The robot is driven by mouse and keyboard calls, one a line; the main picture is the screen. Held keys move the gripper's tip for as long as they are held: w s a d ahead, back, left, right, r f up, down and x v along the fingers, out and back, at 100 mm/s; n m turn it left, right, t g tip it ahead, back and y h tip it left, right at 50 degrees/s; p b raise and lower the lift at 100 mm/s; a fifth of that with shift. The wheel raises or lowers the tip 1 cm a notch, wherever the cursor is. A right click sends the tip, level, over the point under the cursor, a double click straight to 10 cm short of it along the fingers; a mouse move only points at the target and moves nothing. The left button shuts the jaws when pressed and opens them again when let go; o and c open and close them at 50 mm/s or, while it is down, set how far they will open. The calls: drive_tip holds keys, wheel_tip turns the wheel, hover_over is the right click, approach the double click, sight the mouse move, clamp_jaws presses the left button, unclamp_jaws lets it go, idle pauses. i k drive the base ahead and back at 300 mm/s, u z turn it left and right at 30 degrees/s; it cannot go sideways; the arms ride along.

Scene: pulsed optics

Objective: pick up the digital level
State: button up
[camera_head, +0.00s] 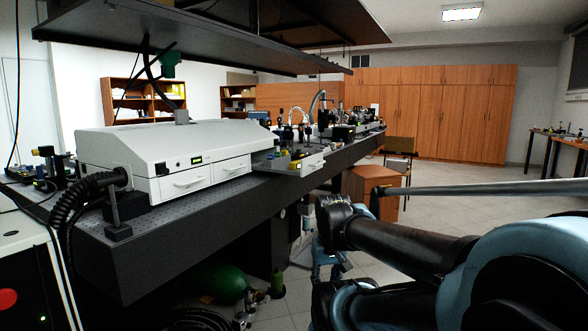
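I cannot pick out the digital level with certainty. Small items, some yellow, lie at the white tray or open drawer (313,164) on the bench, too small to name. My black and light-blue arm (400,246) reaches in from the lower right, beside the bench and below its top. I cannot make out my gripper's fingers.
The long dark optical bench (200,222) runs from the left front toward the back, crowded with optics. A black shelf (190,38) hangs above it. A wooden cabinet (376,188) stands beside the bench. A green cylinder (222,283) lies underneath. Open floor (450,210) is at the right.

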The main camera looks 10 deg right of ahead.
sight(296, 164)
drive_tip(key=i, duration=1)
